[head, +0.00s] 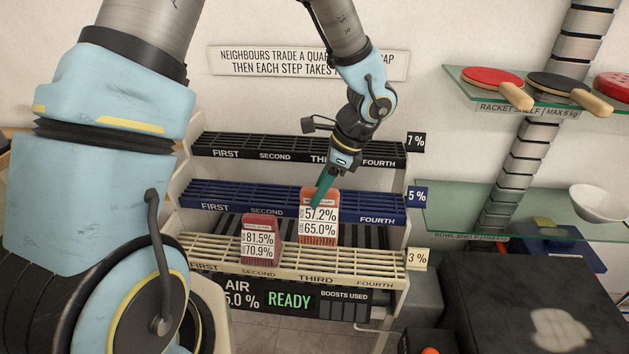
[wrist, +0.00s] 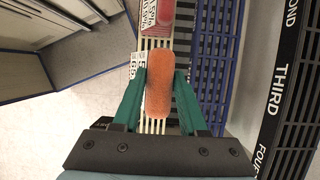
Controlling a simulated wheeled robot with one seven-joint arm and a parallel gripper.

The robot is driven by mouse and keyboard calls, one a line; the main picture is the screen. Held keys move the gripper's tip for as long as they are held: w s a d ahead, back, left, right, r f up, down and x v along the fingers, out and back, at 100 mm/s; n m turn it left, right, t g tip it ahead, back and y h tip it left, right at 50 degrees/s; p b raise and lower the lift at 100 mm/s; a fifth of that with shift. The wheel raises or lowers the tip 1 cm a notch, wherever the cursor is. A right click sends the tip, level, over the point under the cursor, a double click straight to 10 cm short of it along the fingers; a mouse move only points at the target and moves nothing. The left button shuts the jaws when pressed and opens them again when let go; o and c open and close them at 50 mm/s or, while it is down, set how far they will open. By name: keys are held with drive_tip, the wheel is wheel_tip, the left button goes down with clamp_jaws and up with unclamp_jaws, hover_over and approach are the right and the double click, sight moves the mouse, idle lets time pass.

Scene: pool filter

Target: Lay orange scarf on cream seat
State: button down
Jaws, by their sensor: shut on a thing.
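The orange scarf (head: 319,232) is a folded orange block with a white label reading 57.2% and 65.0%. In the wrist view it (wrist: 160,95) sits between the two green fingers of my gripper (wrist: 162,78), which is shut on it. In the head view my gripper (head: 325,188) holds it by the top, upright. The cream seat row (head: 340,262), marked 3%, is the lowest tier. The scarf's lower end is over its third-place area; I cannot tell whether it touches the slats. The slats (wrist: 154,126) also show under it in the wrist view.
A red folded item (head: 262,240), labelled 81.5% and 70.9%, stands left of the scarf on the cream row. Behind are the blue row (head: 240,198) and the black row (head: 240,145). A glass racket shelf (head: 470,88) and a bowl (head: 598,203) are at right.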

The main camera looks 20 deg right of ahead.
sight(338, 190)
drive_tip(key=shift+f+b, duration=3.6)
drive_tip(key=shift+f, duration=0.95)
drive_tip(key=shift+f, duration=0.25)
drive_tip(key=shift+c, duration=1.8)
unclamp_jaws()
drive_tip(key=b+v, duration=0.1)
drive_tip(key=v, duration=0.9)
drive_tip(key=shift+s+d+r, duration=0.1)
drive_tip(key=shift+r, duration=0.3)
